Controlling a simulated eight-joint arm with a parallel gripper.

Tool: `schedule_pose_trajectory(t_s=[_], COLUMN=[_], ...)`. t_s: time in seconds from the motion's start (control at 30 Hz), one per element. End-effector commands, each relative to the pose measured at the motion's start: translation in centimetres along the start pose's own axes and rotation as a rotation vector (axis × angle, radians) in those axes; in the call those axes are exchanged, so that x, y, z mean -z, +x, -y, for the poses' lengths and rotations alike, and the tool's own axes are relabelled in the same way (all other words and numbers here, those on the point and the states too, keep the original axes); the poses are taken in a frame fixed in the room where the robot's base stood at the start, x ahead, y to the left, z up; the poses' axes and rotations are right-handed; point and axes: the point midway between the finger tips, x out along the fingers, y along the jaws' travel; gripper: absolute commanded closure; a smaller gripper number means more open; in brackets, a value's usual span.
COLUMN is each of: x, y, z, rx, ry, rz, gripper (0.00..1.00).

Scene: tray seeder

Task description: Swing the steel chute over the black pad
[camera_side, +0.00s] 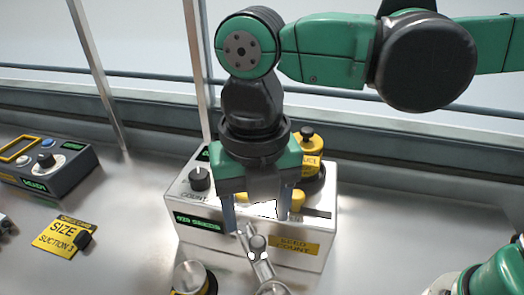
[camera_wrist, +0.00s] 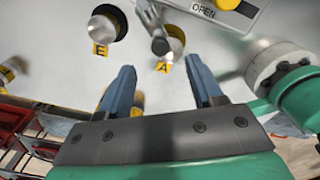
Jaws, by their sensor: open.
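The steel chute (camera_side: 262,268) is a narrow bar with a dark round knob (camera_side: 258,242), standing in front of the white seeder box. In the wrist view the chute (camera_wrist: 150,20) comes down from the top edge, and its knob (camera_wrist: 160,46) sits beside a steel cup marked A. My gripper (camera_side: 257,224) is open, with its two blue fingers above and to either side of the knob. In the wrist view my gripper (camera_wrist: 160,64) is empty, and the knob lies just beyond the fingertips. I cannot tell for certain which dark round part is the black pad.
The white seeder box (camera_side: 200,238) stands directly behind the chute. A steel cup in a black-and-yellow base (camera_side: 190,278) is at its left. The steel bench at right is mostly clear.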

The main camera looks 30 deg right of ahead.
Motion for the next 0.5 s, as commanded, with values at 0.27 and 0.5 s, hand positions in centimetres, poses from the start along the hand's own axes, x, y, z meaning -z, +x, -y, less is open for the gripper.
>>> schedule_pose_trajectory(t_s=[0.27,0.5], x=[0.0,0.0], y=[3.4,5.0], z=[0.0,0.1], rx=[-0.001,-0.002], ry=[0.002,0.003], rz=[0.001,0.001], gripper=[0.41,0.41])
